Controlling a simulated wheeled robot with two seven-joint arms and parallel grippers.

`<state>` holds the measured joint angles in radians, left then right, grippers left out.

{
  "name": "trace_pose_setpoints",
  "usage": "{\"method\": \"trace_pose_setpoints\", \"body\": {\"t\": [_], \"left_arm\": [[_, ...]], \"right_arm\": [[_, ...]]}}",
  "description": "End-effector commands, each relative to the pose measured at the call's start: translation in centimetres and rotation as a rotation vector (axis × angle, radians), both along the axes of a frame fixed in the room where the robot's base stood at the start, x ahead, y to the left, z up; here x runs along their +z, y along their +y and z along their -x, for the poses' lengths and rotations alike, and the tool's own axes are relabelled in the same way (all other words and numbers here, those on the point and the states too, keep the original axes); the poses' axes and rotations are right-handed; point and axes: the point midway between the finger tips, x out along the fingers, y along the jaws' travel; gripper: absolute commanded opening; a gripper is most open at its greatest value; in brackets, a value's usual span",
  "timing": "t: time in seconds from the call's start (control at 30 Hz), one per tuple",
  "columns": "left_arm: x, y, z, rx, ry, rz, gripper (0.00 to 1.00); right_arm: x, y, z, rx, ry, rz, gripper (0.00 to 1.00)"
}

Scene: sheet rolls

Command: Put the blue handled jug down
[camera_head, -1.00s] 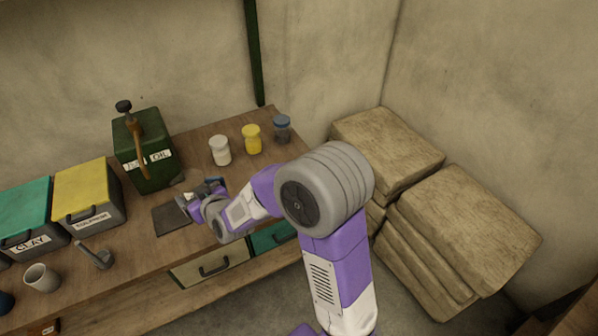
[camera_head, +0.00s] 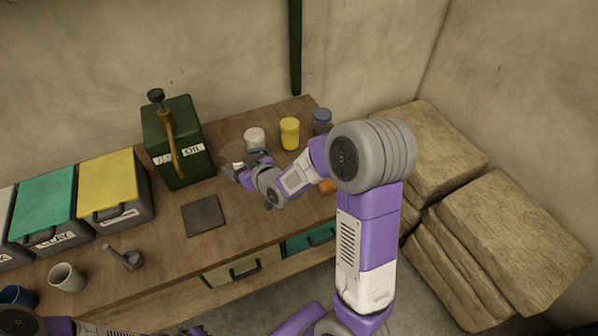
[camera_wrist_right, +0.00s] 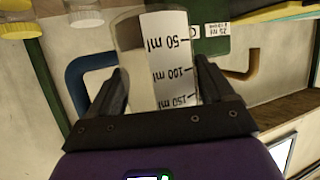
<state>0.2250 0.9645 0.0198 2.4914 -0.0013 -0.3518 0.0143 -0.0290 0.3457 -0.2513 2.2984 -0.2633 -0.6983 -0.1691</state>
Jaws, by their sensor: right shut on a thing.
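The jug (camera_wrist_right: 162,65) is clear with a white scale marked in ml and has a blue handle (camera_wrist_right: 75,85). In the right wrist view it sits between my right gripper's fingers (camera_wrist_right: 160,92), which are shut on it. That view is upside down, and the jug looks about upright. In the head view my right gripper (camera_head: 243,170) is above the bench, right of the green oil tin; the jug is small and partly hidden there. The dark square mat (camera_head: 204,216) lies bare on the bench. My left arm shows only at the bottom left edge; its jaws are unclear.
A white jar (camera_head: 254,138), a yellow jar (camera_head: 290,133) and a blue-lidded jar (camera_head: 322,120) stand behind the gripper. Lidded bins, a grey cup (camera_head: 67,278) and an orange thing (camera_head: 327,186) are also on the bench.

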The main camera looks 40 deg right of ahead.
Motion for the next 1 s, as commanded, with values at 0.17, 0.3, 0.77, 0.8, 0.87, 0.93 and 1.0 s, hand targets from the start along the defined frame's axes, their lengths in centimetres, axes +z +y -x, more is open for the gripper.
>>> {"method": "trace_pose_setpoints", "body": {"t": [0.17,0.3,0.77,0.8,0.87,0.93,1.0], "left_arm": [[-1.4,0.0,0.0,0.0,-0.001,0.0,0.0],[-2.0,0.0,-0.1,0.0,-0.001,0.0,0.0],[-3.6,0.0,-0.1,0.0,-0.001,0.0,0.0],[-3.8,0.0,0.0,0.0,-0.001,0.0,0.0],[-4.0,0.0,0.0,0.0,-0.001,0.0,0.0],[-4.1,0.0,-0.1,0.0,-0.001,0.0,0.0],[-4.1,0.0,-0.1,0.0,-0.001,0.0,0.0]], "right_arm": [[-3.3,-3.6,1.5,0.051,0.003,-0.004,0.48],[-4.9,-5.4,2.9,0.095,0.004,-0.01,0.48],[-10.1,-6.8,4.6,0.147,0.012,-0.019,0.48],[-10.9,-6.8,4.6,0.146,0.012,-0.018,0.48],[-11.7,-6.8,4.6,0.147,0.011,-0.017,0.48],[-12.4,-6.8,4.6,0.147,0.01,-0.017,0.48],[-12.7,-6.8,4.6,0.147,0.009,-0.014,0.48]]}}
